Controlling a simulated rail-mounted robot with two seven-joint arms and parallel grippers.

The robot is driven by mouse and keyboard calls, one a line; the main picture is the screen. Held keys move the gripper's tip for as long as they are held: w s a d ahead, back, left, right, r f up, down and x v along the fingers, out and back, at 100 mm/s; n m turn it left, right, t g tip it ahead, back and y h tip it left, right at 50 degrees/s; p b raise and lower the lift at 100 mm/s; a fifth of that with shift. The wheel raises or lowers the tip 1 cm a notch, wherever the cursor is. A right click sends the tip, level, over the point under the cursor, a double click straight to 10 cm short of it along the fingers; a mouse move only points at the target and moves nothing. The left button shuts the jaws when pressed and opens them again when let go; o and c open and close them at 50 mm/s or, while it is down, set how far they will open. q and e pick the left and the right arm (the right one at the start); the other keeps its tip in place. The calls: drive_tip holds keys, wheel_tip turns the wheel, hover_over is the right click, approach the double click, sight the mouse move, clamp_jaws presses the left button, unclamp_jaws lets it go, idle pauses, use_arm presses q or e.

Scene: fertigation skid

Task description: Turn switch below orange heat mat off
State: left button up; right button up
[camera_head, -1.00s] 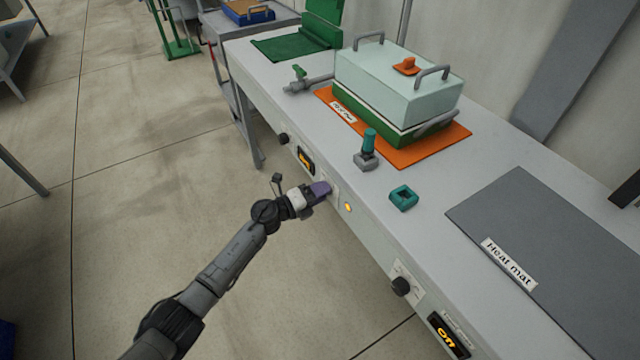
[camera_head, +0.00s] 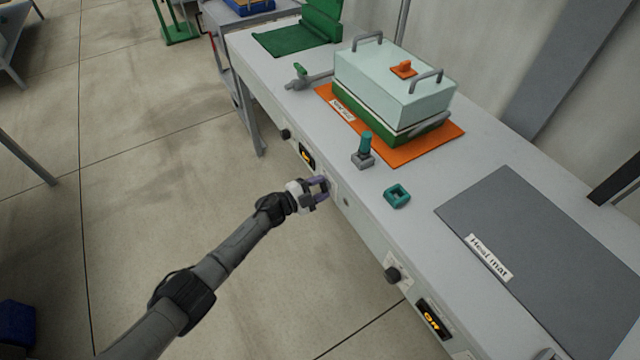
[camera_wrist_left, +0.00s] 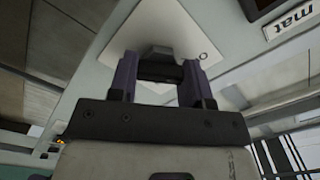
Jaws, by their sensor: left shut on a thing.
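The orange heat mat (camera_head: 420,153) lies on the bench under a green box with a pale lid. My left gripper (camera_head: 320,190) is at the bench's front panel below that mat. In the left wrist view its purple fingers stand on either side of a dark switch knob (camera_wrist_left: 158,53) on a white plate (camera_wrist_left: 125,30), and they are shut on it. The fingers hide much of the knob. The small lamp (camera_head: 346,201) to the right of the gripper is dark. My right gripper is not in view.
An orange-lit display (camera_head: 307,155) and a black knob (camera_head: 286,134) sit left of the gripper. Another knob (camera_head: 392,274) and a lit display (camera_head: 433,318) sit below the grey heat mat (camera_head: 540,230). The floor in front of the bench is open.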

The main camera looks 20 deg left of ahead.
use_arm(q)
drive_tip(key=shift+n+p, duration=0.4)
drive_tip(key=shift+n, duration=0.6)
drive_tip(key=o, duration=0.9)
